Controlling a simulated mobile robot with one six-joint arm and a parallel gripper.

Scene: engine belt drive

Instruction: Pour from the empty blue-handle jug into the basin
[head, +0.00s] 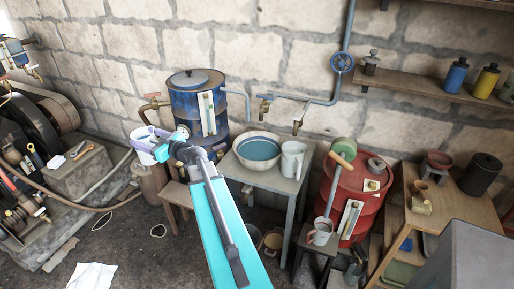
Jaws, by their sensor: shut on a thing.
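A pale jug (144,157) is at the tip of my arm, left of the blue barrel. My gripper (158,139) is shut on it at its upper right side. The jug looks upright, and small in the picture. Its handle is mostly hidden by the gripper, and I cannot make out its contents. The basin (239,144) is a wide, pale bowl with a blue-grey inside. It stands on a small grey table to the right of my gripper, apart from the jug.
A grey-white jug (293,160) stands just right of the basin on the grey table (285,184). A blue barrel (184,103) stands behind my gripper. Pipes with taps (298,125) run along the wall. A red barrel (350,196) stands to the right.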

